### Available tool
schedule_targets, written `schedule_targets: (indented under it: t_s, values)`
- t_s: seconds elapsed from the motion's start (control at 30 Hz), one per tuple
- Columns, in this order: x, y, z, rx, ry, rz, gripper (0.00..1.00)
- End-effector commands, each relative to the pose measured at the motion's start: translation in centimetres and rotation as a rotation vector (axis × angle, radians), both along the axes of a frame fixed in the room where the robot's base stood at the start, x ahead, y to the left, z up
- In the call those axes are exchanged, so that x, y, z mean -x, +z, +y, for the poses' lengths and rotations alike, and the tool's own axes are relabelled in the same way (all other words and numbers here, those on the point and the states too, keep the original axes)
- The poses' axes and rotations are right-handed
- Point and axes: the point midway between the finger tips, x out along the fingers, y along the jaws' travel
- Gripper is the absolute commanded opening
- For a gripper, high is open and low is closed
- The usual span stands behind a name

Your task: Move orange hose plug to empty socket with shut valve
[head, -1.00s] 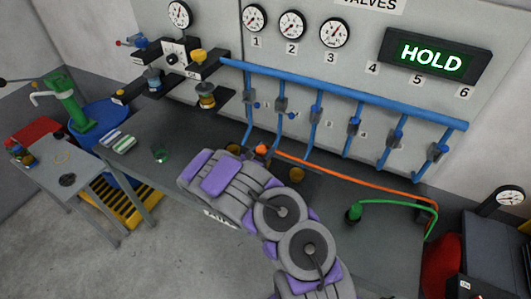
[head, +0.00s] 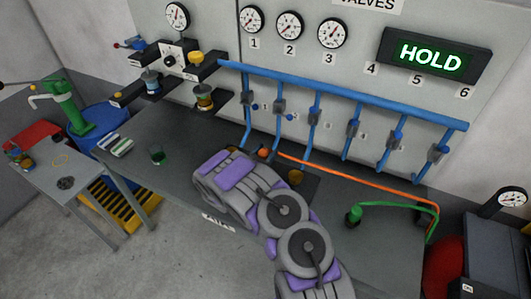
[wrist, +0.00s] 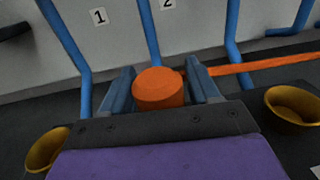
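The orange hose plug (wrist: 158,88) stands between the two fingers of my gripper (wrist: 160,90) in the wrist view. The fingers look close to its sides, but whether they press on it is unclear. Its lower part is hidden behind the gripper body. In the head view the plug (head: 263,154) shows past my arm, at the back of the bench. A brass socket (wrist: 293,104) is to its right, empty as far as I see. Another brass socket (wrist: 47,150) is at lower left, partly hidden. Blue pipes with valves (head: 313,118) rise behind; their handle positions are too small to read surely.
The orange hose (head: 350,178) runs right along the bench. A green plug (head: 354,214) with a green hose stands farther right. A lit sign (head: 431,57) reads HOLD. The bench front at left is mostly clear.

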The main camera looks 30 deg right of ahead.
Motion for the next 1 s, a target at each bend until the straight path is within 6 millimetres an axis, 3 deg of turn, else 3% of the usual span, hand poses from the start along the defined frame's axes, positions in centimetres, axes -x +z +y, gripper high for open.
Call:
schedule_targets:
  t_s: [0.13, 0.47, 1.0]
  values:
    - [0.0, 0.0, 0.1, 0.001, 0.001, 0.000, 0.74]
    - [0.3, 0.0, 0.5, 0.000, 0.002, 0.001, 0.74]
    - [5.5, 0.1, 8.6, 0.001, 0.004, 0.002, 0.74]
